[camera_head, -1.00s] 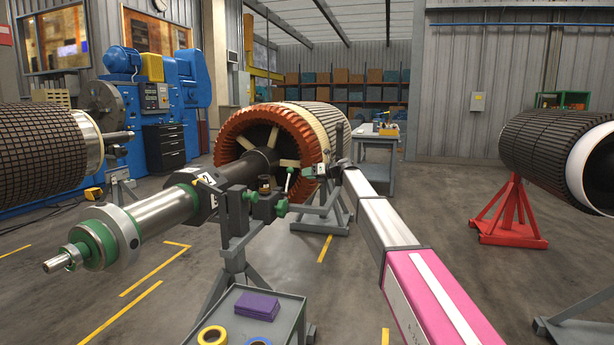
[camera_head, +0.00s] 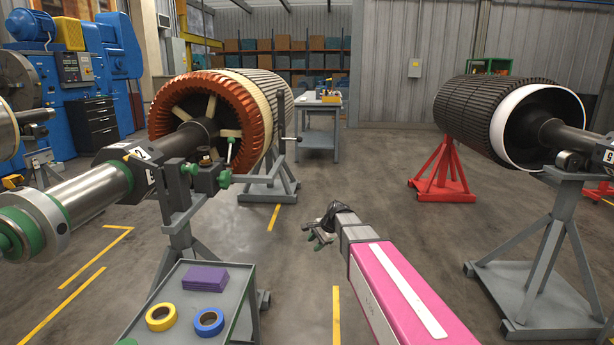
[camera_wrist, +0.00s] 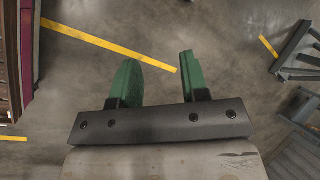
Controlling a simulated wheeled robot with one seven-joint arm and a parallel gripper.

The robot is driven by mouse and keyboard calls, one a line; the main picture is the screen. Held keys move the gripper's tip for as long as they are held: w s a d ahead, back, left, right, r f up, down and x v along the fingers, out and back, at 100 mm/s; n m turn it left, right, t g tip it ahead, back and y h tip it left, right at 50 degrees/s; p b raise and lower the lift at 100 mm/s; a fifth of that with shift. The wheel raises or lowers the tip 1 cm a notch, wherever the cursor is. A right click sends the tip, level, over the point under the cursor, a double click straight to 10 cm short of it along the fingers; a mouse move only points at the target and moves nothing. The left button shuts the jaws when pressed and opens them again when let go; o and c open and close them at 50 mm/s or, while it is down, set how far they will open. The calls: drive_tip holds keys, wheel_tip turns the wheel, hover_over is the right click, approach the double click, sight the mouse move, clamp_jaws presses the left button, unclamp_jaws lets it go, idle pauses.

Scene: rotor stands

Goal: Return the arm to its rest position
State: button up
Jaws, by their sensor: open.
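My gripper (camera_head: 318,236) is at the end of my pink and grey arm, out over the open floor right of the near rotor's stand. In the wrist view my gripper (camera_wrist: 157,72) shows two green fingers spread apart with only bare floor and a yellow line between them. It holds nothing. In the head view the arm reaches forward from the lower right, its end turned down to the left.
The copper-ended rotor (camera_head: 215,115) rests on grey stands at left. A grey cart (camera_head: 235,305) carries a purple block (camera_head: 205,278) and yellow and blue rolls. Floor between is clear.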

drive_tip(key=s+d+f+n+g+h, duration=0.1)
drive_tip(key=s+d+f+n, duration=0.3)
drive_tip(key=s+d, duration=0.4)
drive_tip(key=s+d+f+n+g+h, duration=0.1)
drive_tip(key=s+d+f+n+h, duration=0.3)
drive_tip(key=s, duration=1)
drive_tip(key=d+n, duration=0.2)
drive_tip(key=d, duration=0.1)
drive_tip(key=shift+s+d+f+h, duration=0.3)
drive_tip(key=shift+d, duration=0.1)
